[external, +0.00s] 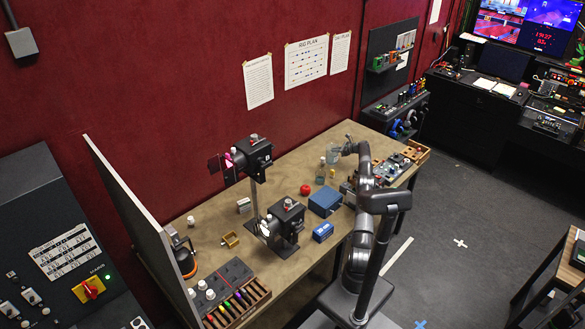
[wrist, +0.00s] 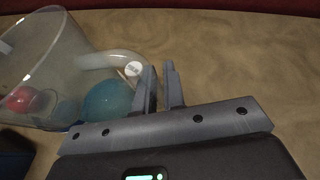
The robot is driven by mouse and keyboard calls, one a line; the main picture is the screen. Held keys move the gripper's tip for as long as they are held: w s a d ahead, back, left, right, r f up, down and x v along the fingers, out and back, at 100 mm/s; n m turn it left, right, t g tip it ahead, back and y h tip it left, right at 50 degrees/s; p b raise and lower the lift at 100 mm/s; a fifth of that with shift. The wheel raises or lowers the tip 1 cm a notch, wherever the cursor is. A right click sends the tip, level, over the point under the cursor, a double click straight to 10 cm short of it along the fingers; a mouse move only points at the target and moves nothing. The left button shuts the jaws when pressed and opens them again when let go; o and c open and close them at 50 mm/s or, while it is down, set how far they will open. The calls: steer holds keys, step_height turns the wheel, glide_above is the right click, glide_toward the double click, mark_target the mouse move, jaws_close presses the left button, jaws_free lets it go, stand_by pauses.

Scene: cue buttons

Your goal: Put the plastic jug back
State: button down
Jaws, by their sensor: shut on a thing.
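The clear plastic jug (wrist: 48,50) fills the upper left of the wrist view, with its handle (wrist: 100,60) reaching to my fingers. My gripper (wrist: 160,88) is shut on the jug's handle. In the external view the jug (external: 341,131) is at the far right part of the workbench, beside my gripper (external: 349,149). I cannot tell whether the jug touches the bench. The fingers hide the end of the handle.
A teal round thing (wrist: 108,101) shows close to the handle. Bare bench lies right of my fingers in the wrist view.

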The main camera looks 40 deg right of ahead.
steer(key=shift+d+f+m, duration=0.1)
steer(key=shift+d+m, duration=0.05)
steer(key=shift+m, duration=0.15)
